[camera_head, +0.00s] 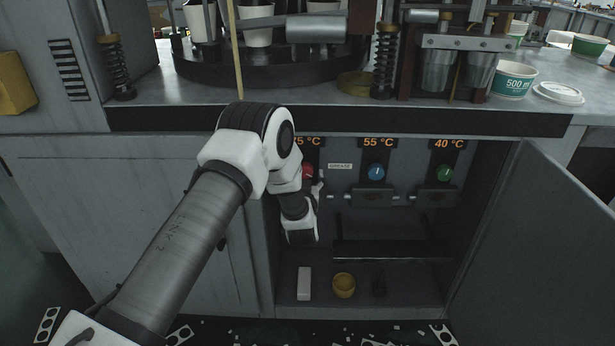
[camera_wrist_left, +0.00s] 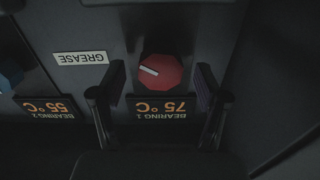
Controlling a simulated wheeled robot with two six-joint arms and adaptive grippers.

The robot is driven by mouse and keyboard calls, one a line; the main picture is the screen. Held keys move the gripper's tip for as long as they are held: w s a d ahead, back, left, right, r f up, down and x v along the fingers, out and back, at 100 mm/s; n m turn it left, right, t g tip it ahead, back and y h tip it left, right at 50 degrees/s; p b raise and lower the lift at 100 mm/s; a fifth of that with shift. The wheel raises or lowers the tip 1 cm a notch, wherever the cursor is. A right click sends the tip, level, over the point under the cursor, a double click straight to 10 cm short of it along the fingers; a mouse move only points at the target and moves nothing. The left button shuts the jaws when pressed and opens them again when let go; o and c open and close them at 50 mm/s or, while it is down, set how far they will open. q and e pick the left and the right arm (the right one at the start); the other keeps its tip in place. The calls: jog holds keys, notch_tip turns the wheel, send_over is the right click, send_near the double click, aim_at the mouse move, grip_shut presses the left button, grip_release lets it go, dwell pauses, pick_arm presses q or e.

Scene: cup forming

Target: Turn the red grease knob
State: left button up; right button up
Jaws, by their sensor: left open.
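The red knob (camera_head: 307,172) is on the panel inside the open cabinet, under the 75 °C display, partly hidden by my left arm. In the left wrist view the red knob (camera_wrist_left: 161,71) shows upside down with a white pointer mark, beside the GREASE label (camera_wrist_left: 81,58). My left gripper (camera_wrist_left: 160,84) is open, with one finger on each side of the knob. I cannot tell whether the fingers touch it. In the head view the left gripper (camera_head: 316,190) is small and mostly hidden by its wrist. My right gripper is not in view.
A blue knob (camera_head: 376,172) under 55 °C and a green knob (camera_head: 444,173) under 40 °C are to the right. The open cabinet door (camera_head: 545,235) stands at the right. A yellow cup-like object (camera_head: 343,284) sits on the cabinet floor. The counter edge (camera_head: 400,121) overhangs the panel.

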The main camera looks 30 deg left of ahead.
pick_arm(q)
jog(key=shift+x, duration=0.8)
jog(key=c, duration=1.2)
jog(key=shift+o, duration=0.2)
jog(key=shift+r, duration=0.1)
jog(key=m+p, duration=0.2)
jog(key=m, duration=0.2)
jog(key=shift+r+p, duration=0.1)
jog(key=shift+p, duration=0.25)
jog(key=m+p, duration=0.2)
jog(key=m, duration=0.2)
